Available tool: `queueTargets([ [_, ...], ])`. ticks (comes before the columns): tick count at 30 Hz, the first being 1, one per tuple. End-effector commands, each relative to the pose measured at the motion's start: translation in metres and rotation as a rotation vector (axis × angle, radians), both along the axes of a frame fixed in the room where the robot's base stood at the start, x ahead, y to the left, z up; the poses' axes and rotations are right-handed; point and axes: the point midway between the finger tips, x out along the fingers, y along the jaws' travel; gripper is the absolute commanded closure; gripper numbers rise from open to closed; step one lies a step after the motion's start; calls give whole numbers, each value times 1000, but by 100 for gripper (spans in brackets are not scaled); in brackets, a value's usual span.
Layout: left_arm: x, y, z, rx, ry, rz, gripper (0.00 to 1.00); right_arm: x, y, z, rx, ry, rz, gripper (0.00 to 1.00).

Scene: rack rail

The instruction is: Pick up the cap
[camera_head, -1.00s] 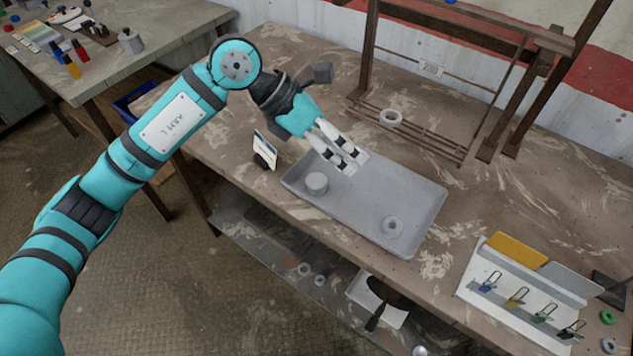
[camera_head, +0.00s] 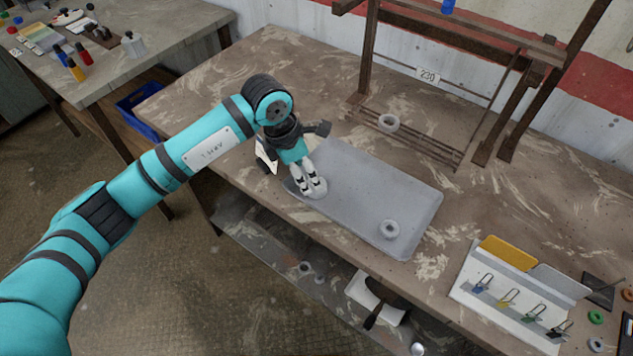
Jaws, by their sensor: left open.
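The cap is a small round light-grey piece (camera_head: 318,191) at the left end of the grey tray (camera_head: 413,197). My left gripper (camera_head: 313,187) points down over it, and its fingers cover much of it. The fingers are open at the cap; I cannot tell whether they touch it. A grey ring-shaped piece (camera_head: 389,229) lies at the tray's right front. My right gripper does not show.
A white card (camera_head: 264,157) stands left of the tray. A white board with clips (camera_head: 500,298) lies at the right. The tray's middle is clear.

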Motion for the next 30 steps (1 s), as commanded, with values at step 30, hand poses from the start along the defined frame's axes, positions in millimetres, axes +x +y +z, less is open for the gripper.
queueTargets([
  [30, 5, -23, -52, -1, 0, 0, 73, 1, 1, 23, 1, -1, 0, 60],
])
